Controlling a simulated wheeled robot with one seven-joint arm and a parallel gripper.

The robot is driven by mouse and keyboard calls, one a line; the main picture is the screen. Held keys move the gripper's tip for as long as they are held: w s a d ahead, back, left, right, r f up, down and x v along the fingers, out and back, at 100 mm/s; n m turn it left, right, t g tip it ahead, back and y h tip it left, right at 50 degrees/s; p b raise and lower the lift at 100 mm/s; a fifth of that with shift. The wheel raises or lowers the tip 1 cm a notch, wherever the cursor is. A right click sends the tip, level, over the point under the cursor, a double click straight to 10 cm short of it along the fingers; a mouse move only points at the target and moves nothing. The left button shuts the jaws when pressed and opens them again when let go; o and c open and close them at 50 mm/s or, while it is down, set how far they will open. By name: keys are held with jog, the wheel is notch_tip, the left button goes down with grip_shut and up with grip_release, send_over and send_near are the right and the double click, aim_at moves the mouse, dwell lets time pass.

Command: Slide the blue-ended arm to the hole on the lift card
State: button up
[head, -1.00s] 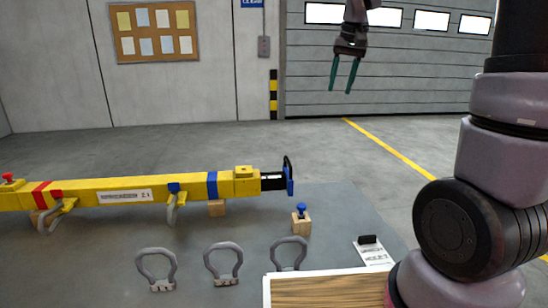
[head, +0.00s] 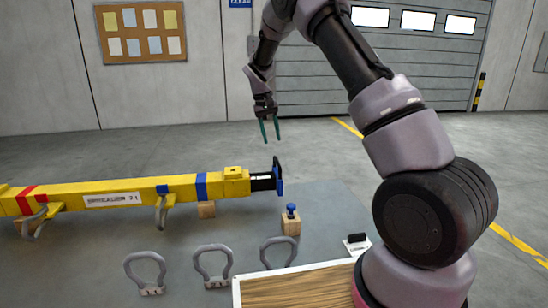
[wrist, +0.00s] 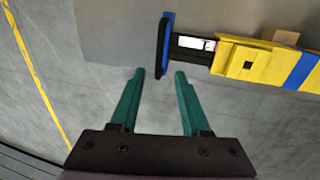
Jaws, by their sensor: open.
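The black sliding arm (head: 262,182) sticks out of the right end of the yellow beam (head: 112,197). It carries a blue end plate (head: 279,178). In the wrist view the short black arm (wrist: 190,47) has a pale label, and its blue plate (wrist: 165,45) lies just beyond my fingertips. My gripper (head: 271,132) is open and empty, its green fingers pointing down above the blue end, apart from it. The fingers also show in the wrist view (wrist: 160,75). A small white card (head: 357,246) with a black block on it lies at the right; its print is unreadable here.
A blue-topped pin (head: 291,211) stands in a wooden block (head: 291,226) right of the beam end. Several grey shackles (head: 212,262) lie in front. A white-edged wooden board (head: 300,288) is nearest. Hooked brackets (head: 161,212) hang on the beam's front side.

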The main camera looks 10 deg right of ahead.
aim_at(277, 160)
jog(key=f, duration=0.3)
jog(key=d+f, duration=0.1)
jog(key=f, duration=0.4)
jog(key=shift+d+f, duration=0.35)
jog(key=shift+d, duration=0.05)
grip_shut()
dwell(0.9)
